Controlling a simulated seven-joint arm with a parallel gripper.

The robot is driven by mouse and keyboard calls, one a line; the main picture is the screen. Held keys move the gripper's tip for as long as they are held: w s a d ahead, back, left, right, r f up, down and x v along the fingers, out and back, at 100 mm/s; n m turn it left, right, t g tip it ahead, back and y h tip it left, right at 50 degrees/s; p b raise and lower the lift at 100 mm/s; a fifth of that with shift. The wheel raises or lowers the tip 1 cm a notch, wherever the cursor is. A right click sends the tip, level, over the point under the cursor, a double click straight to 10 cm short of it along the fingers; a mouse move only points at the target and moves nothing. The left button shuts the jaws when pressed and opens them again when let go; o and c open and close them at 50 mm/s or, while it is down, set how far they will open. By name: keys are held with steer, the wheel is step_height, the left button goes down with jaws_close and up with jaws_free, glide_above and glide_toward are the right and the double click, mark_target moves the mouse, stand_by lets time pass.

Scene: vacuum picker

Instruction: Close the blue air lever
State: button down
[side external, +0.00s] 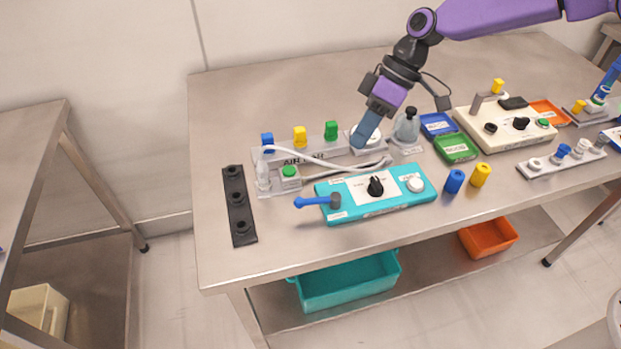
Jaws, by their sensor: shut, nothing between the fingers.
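A grey manifold (315,150) lettered "AIR" stands at the left of the table and carries three upright levers. The blue lever (267,143) is at its left end, the yellow lever (300,137) in the middle and the green lever (331,131) to the right. My gripper (361,141) points down at the manifold's right end, right of the green lever and well apart from the blue one. Its fingers are shut and empty. I cannot tell whether the fingertips touch the white round part below them.
A white hose (335,165) curves in front of the manifold. A teal box (405,190) with a black knob and a horizontal blue handle (312,201) stands nearer. A grey bottle (407,126) is right of my gripper. The table's back left is clear.

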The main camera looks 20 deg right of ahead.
mark_target(317, 202)
steer(key=shift+y, duration=0.4)
steer(key=w+a+f, duration=0.1)
steer(key=a+f, duration=0.1)
steer(key=f, duration=0.1)
steer(key=w+a+f, duration=0.1)
steer(key=a+f, duration=0.1)
steer(key=f, duration=0.1)
steer(key=w+a+f, duration=0.1)
steer(key=a+f, duration=0.2)
steer(key=f, duration=0.1)
steer(key=shift+w, duration=0.3)
steer(key=shift+s+a+f, duration=0.2)
steer(key=shift+s+a, duration=0.5)
steer(key=shift+s, duration=0.15)
steer(key=shift+s+a+f, duration=0.15)
steer(key=shift+s+a, duration=0.4)
steer(key=shift+s, duration=0.05)
